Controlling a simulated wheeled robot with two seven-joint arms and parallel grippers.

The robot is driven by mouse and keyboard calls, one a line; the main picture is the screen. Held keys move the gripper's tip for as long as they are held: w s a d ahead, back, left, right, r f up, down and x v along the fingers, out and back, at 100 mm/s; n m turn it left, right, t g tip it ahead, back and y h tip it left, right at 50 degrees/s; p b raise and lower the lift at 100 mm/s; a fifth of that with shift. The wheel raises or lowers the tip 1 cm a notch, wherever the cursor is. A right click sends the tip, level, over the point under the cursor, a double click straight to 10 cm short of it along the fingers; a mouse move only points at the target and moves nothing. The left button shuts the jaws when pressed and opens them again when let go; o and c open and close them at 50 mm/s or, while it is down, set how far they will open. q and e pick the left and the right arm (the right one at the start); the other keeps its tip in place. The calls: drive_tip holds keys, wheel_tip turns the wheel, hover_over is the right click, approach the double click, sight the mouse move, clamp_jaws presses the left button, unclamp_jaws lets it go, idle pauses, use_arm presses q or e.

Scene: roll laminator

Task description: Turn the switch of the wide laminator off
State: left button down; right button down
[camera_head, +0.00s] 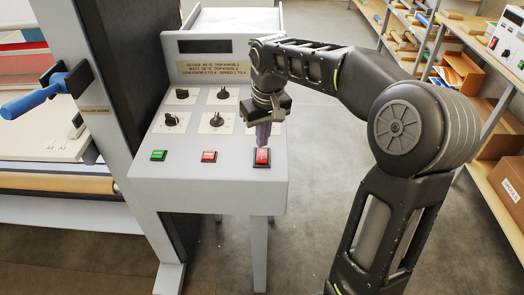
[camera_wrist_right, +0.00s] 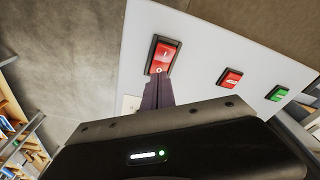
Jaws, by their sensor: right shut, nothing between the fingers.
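The wide laminator's control panel (camera_head: 190,143) is a pale grey sloped console with several black knobs and a dark display. Its red rocker switch (camera_head: 262,157) in a black frame sits at the panel's lower right corner. It also shows in the right wrist view (camera_wrist_right: 162,57), with a white mark on its upper part. My right gripper (camera_head: 263,143) is shut and empty, pointing down at the switch. In the wrist view its fingertips (camera_wrist_right: 158,80) are at the switch's near edge; I cannot tell whether they touch it. My left gripper is not in view.
A green button (camera_head: 159,155) and a smaller red button (camera_head: 209,156) lie left of the switch. A blue handle (camera_head: 35,101) sticks out at the far left. Shelves with boxes (camera_head: 485,135) stand at right. The floor between is clear.

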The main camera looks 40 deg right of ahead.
sight(262, 151)
wheel_tip(262, 151, up, 5)
drive_tip(key=p, duration=0.3)
drive_tip(key=shift+p, duration=0.3)
idle(0.4)
